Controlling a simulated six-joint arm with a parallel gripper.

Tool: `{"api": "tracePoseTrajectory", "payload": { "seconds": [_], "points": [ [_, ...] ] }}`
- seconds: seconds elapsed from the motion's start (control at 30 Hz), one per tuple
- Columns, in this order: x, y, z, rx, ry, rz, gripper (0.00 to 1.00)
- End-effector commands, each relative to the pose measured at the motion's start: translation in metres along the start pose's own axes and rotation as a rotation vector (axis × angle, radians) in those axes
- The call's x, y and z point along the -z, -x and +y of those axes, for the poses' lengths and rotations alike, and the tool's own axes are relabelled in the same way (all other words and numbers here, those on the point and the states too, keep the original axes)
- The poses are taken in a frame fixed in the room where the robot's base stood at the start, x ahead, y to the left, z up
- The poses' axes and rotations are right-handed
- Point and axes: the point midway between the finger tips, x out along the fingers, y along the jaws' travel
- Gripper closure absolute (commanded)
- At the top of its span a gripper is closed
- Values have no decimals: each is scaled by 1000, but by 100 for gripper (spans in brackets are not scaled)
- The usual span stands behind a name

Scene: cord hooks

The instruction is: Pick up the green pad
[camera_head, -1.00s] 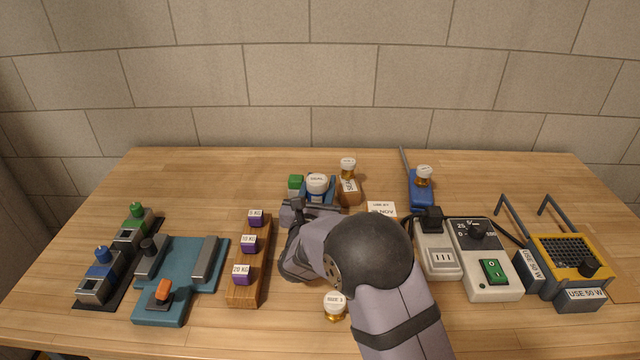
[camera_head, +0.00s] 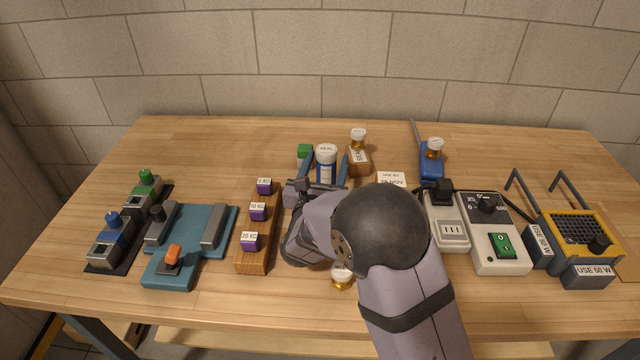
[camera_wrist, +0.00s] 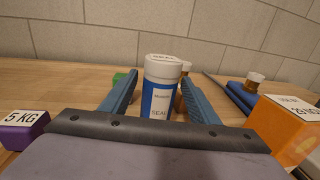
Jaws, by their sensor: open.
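A small green block (camera_head: 304,152), likely the green pad, stands at the back of the table, left of a white-and-blue bottle (camera_head: 326,163). In the wrist view the green block (camera_wrist: 117,78) is mostly hidden behind my left finger. My gripper (camera_head: 328,162) is open, with its two blue fingers apart. The bottle (camera_wrist: 159,90) appears between the fingers in the wrist view; I cannot tell whether they touch it. The green block is outside the fingers, on the left.
An orange box (camera_wrist: 285,128) is close by on the right. Purple weights (camera_head: 258,211) stand on a wooden block at left. A power strip (camera_head: 448,228) and a switch box (camera_head: 495,235) lie further right.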

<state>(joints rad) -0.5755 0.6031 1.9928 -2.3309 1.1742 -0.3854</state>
Motion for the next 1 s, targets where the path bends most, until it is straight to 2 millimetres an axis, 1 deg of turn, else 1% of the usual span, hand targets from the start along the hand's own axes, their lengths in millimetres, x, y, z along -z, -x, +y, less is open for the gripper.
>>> {"api": "tracePoseTrajectory", "payload": {
  "seconds": [0.03, 0.2, 0.4, 0.6, 0.67, 0.7, 1.0],
  "points": [
    [1, 11, 2, -5, 0, 0, 45],
    [1, 42, 2, -5, -1, 0, 45],
    [0, 69, 1, -3, -1, -1, 45],
    [0, 80, 0, -2, -1, 0, 45],
    [0, 81, 0, -1, -1, 0, 45],
    [0, 82, 0, 0, -1, 0, 46],
    [0, 81, 0, 0, -1, 0, 46]
  ]
}}
